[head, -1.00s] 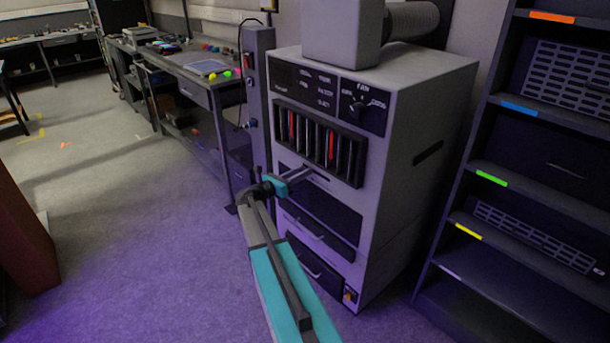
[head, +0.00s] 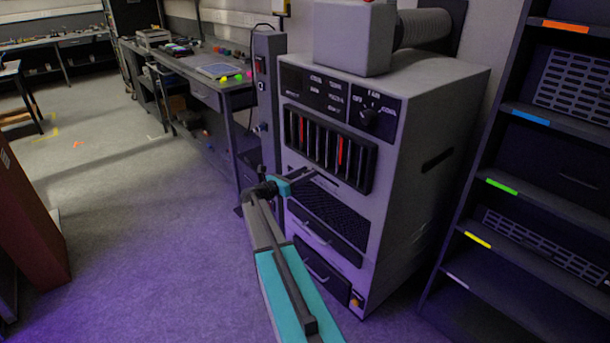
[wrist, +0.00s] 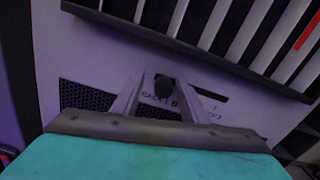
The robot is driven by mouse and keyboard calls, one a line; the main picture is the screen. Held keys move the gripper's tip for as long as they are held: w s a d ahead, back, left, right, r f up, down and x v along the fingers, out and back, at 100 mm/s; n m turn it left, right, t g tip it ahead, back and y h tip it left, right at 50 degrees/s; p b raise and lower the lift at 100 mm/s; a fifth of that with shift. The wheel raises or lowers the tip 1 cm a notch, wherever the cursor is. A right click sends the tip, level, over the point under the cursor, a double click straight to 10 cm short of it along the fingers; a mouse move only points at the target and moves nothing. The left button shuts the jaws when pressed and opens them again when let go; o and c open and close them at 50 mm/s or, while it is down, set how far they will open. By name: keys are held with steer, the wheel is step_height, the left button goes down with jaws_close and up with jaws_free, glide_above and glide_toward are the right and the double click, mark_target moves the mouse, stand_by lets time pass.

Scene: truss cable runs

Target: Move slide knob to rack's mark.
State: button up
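The slide knob (wrist: 163,88) is a small dark block on the front of the grey cabinet (head: 430,150). In the wrist view it shows between the two fingers of my gripper (wrist: 164,82), with a narrow gap on each side. The fingers look open, not closed on it. Printed lettering (wrist: 153,97), seemingly "RACK" with numbers, lies just below the knob. It is partly hidden by the fingers, and I cannot tell which mark the knob points at. In the head view my gripper (head: 304,176) reaches the panel below the slot row; the knob is too small to make out there.
A dark frame of slots with red strips (head: 329,149) sits just above my gripper, and a mesh vent (head: 335,215) below. A rotary fan knob (head: 368,115) is higher up. A shelf unit (head: 530,170) stands right, a workbench (head: 205,85) left.

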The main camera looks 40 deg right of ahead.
steer(key=shift+a, duration=0.15)
steer(key=a, duration=1.3)
steer(key=shift+w+a+b, duration=0.25)
steer(key=shift+w+b, duration=0.15)
steer(key=shift+w, duration=0.05)
